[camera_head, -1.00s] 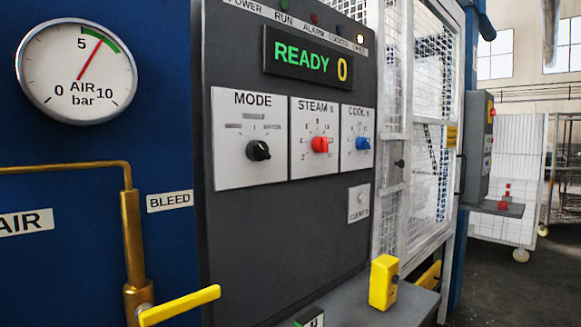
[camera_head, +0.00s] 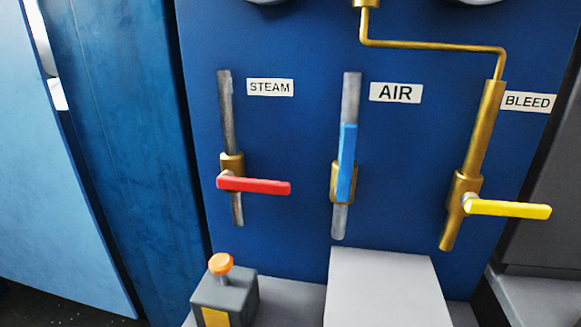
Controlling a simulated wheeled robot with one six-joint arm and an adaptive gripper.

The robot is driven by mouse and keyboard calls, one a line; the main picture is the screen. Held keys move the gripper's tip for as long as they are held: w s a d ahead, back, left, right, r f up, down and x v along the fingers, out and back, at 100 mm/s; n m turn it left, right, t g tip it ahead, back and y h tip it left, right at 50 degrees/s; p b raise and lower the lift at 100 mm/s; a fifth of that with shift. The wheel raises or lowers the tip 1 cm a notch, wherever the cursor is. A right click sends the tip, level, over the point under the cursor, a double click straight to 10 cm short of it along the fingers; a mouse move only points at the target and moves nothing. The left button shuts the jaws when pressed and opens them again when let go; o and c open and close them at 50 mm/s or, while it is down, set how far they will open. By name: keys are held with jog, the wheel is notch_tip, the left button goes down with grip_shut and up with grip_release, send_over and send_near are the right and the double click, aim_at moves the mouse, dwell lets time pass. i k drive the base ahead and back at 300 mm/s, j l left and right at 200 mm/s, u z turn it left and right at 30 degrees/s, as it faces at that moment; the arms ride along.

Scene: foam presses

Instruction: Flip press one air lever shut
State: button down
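The air lever (camera_head: 347,163) is blue and stands upright, in line with its grey vertical pipe (camera_head: 351,97). It sits on a brass valve body (camera_head: 338,185) below the AIR label (camera_head: 396,92) on the blue panel. My gripper is not in view, and nothing touches the lever.
The red steam lever (camera_head: 257,186) lies crosswise to its pipe at left. The yellow bleed lever (camera_head: 510,208) lies crosswise at right, by a brass pipe. Below, a grey box with an orange button (camera_head: 220,264) and a light grey block (camera_head: 385,290) jut forward.

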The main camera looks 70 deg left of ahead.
aim_at(343, 190)
jog(key=u, duration=0.4)
jog(key=j+u, duration=0.15)
jog(key=u, duration=0.3)
jog(key=k+j+u, duration=0.1)
jog(key=u, duration=0.3)
jog(key=j+u, duration=0.1)
jog(key=u, duration=0.3)
jog(key=j+u, duration=0.1)
jog(key=u, duration=0.3)
jog(key=k+j, duration=0.1)
jog(key=k, duration=0.85)
